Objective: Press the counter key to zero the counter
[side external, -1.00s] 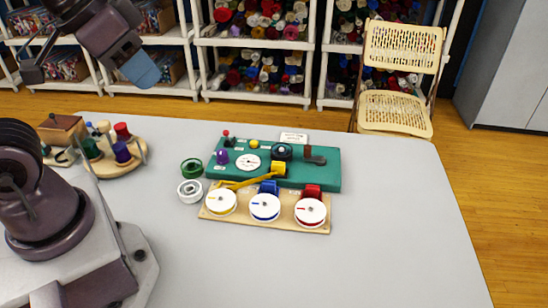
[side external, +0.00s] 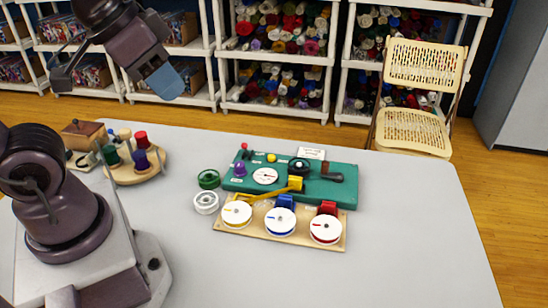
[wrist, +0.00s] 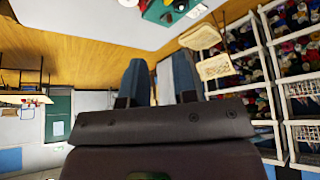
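A teal board (side external: 317,187) lies on the grey table. It carries a white dial (side external: 265,175), a purple knob (side external: 240,169), a small yellow button (side external: 271,157), a red-topped stick (side external: 244,149), a black round part (side external: 299,165) and a dark lever (side external: 333,176). Which of these is the counter key I cannot tell; the labels are too small to read. My gripper (side external: 167,82) is high above the table's far left, well away from the board. In the wrist view its blue fingers (wrist: 160,80) are apart with nothing between them. A board corner (wrist: 163,12) shows at that view's top.
In front of the board is a wooden base (side external: 270,233) with yellow, blue and red spools. A yellow arm (side external: 294,185) reaches over the board's front edge. A green ring (side external: 209,179) and white ring (side external: 206,202) lie left. A round spool stand (side external: 134,168) stands farther left. The table's right is clear.

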